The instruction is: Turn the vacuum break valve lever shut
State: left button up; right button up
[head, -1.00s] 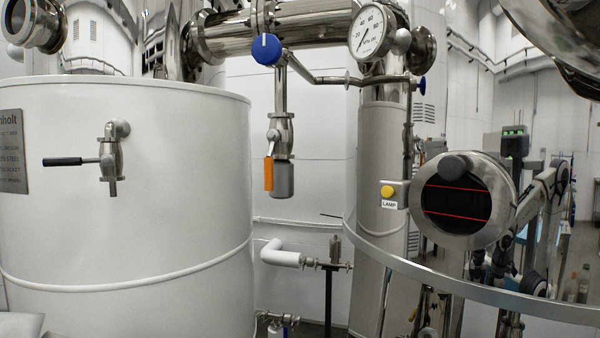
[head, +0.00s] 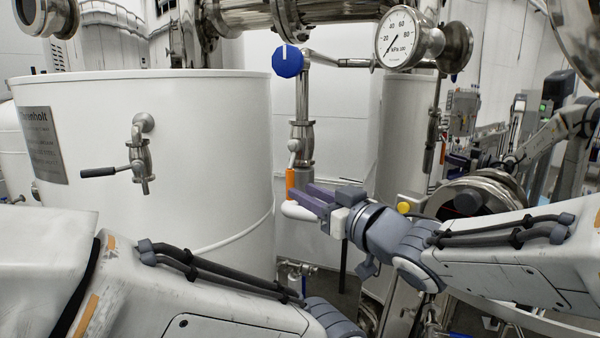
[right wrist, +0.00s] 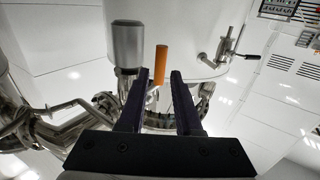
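The valve with the orange-handled lever sits on the vertical pipe below the blue knob; its body (head: 302,140) is steel. The orange handle (head: 290,182) hangs down beside the grey cylinder under the valve. My right gripper (head: 318,198) is at the handle's height, just right of it, with its dark fingers partly covering the grey cylinder. In the right wrist view the fingers (right wrist: 160,75) are spread apart, and the orange handle (right wrist: 161,60) appears in the gap between the tips. I cannot tell whether they touch it. My left gripper is out of view; only its arm shows.
A white tank (head: 200,200) stands left, with a black-handled valve (head: 138,155) on its wall. A pressure gauge (head: 400,38) and blue knob (head: 287,61) are above. A yellow lamp button (head: 403,207) is close behind my right arm.

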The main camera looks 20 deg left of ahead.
jog(key=p+x, duration=0.3)
jog(key=x, duration=0.6)
grip_shut()
dwell(1.2)
